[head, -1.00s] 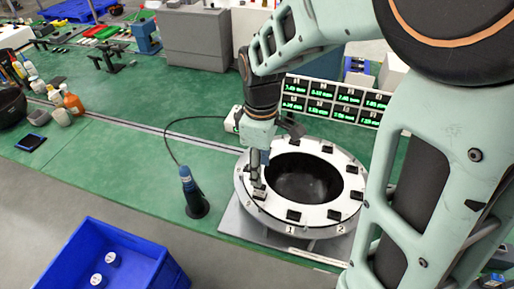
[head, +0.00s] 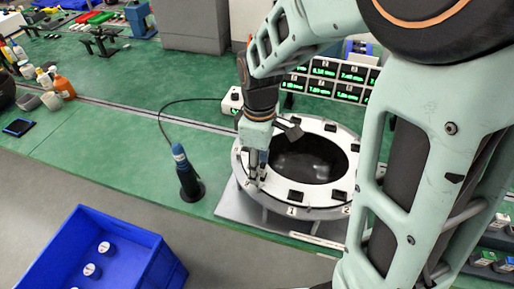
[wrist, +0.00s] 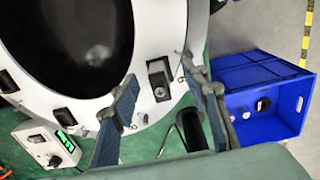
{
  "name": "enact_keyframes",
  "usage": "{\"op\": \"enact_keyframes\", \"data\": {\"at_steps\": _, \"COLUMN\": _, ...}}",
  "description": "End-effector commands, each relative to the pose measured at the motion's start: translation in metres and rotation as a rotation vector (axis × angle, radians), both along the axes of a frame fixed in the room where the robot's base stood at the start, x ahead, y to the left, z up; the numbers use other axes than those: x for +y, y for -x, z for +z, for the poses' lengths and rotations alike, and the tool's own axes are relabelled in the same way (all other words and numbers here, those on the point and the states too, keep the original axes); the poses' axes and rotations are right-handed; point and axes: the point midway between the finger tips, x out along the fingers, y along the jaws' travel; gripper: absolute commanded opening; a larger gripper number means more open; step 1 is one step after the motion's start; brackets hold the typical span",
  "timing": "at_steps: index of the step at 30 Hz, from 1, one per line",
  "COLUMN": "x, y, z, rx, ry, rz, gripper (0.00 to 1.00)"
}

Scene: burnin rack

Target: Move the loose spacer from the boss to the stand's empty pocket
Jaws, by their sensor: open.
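The stand is a white ring (head: 326,207) around a dark open bowl, with black blocks or pockets spaced along its rim. My gripper (head: 256,178) points down over the left part of this rim. In the wrist view my gripper (wrist: 160,80) is open, its two blue-grey fingers apart. Between the fingertips in that picture is a black piece with a round grey face (wrist: 159,79) on the white rim; I cannot tell whether it is the loose spacer. Nothing is visibly held. I cannot make out the boss or which pocket is empty.
A dark handheld tool (head: 186,175) stands upright left of the ring. A blue crate (head: 150,245) with white-topped containers is at front left. A numeric display panel (head: 325,88) stands behind the ring, and a white meter box (wrist: 38,143) shows beside it.

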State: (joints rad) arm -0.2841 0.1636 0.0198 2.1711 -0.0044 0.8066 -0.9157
Motion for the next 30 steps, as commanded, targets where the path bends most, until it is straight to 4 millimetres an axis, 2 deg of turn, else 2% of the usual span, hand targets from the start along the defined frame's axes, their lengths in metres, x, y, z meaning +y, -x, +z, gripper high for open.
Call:
{"op": "enact_keyframes", "data": {"at_steps": 29, "x": -0.0001, "y": 0.0001, "z": 0.0004, "rx": 0.0, "ry": 0.0, "rz": 0.0, "gripper": 0.42}}
{"op": "enact_keyframes", "data": {"at_steps": 30, "x": -0.0001, "y": 0.0001, "z": 0.0004, "rx": 0.0, "ry": 0.0, "rz": 0.0, "gripper": 0.39}}
